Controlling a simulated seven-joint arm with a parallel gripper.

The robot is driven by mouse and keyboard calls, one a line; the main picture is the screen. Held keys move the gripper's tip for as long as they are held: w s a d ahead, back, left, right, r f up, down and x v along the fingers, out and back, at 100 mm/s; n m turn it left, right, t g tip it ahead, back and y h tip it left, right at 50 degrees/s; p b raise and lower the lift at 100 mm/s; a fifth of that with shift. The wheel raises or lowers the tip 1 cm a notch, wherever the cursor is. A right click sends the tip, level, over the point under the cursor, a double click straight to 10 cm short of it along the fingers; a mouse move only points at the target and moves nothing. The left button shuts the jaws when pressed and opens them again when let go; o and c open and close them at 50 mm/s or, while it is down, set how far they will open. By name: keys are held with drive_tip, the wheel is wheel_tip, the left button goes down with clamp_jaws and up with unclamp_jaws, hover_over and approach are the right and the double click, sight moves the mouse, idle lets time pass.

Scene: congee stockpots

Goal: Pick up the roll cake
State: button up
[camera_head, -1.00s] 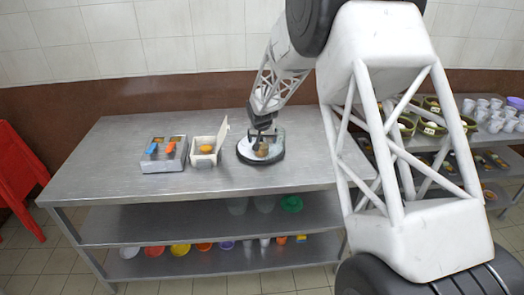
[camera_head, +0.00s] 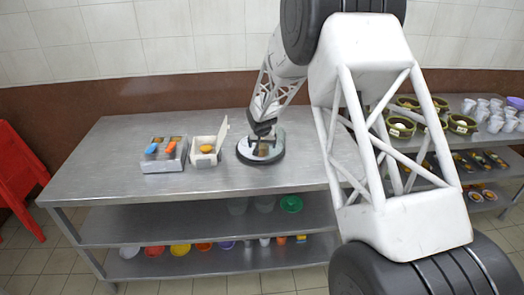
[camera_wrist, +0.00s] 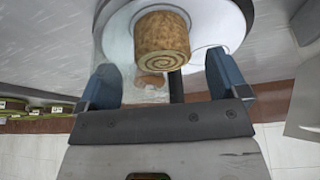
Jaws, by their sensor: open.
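The roll cake (camera_wrist: 162,42) is a brown cylinder with a spiral on its end face. It sits on a pale round plate (camera_wrist: 212,28) with a dark rim, which shows on the metal table in the head view (camera_head: 245,156). My gripper (camera_wrist: 163,65) is open, its two blue-grey fingers at either side of the picture. The cake lies between and just beyond the fingertips, with a gap on both sides. In the head view my gripper (camera_head: 262,140) is over the plate and partly hides the cake (camera_head: 264,151).
Left of the plate stand an open white box (camera_head: 205,158) with an orange item and a grey tray (camera_head: 163,162) with blue and orange items. A clear panel stands by the plate. The table's left part is free. A second table at right holds bowls and cups.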

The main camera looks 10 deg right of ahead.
sight(262, 146)
drive_tip(key=shift+x, duration=1.85)
drive_tip(key=shift+w, duration=0.1)
drive_tip(key=c, duration=1)
drive_tip(key=shift+r, duration=1.7)
drive_tip(key=shift+s+r, duration=0.15)
drive_tip(key=shift+s, duration=0.2)
drive_tip(key=s, duration=0.5)
drive_tip(key=s+r, duration=0.1)
drive_tip(key=s, duration=0.4)
drive_tip(key=s+d, duration=0.1)
drive_tip(key=s, duration=0.4)
drive_tip(key=shift+s+r, duration=0.1)
drive_tip(key=shift+r, duration=0.05)
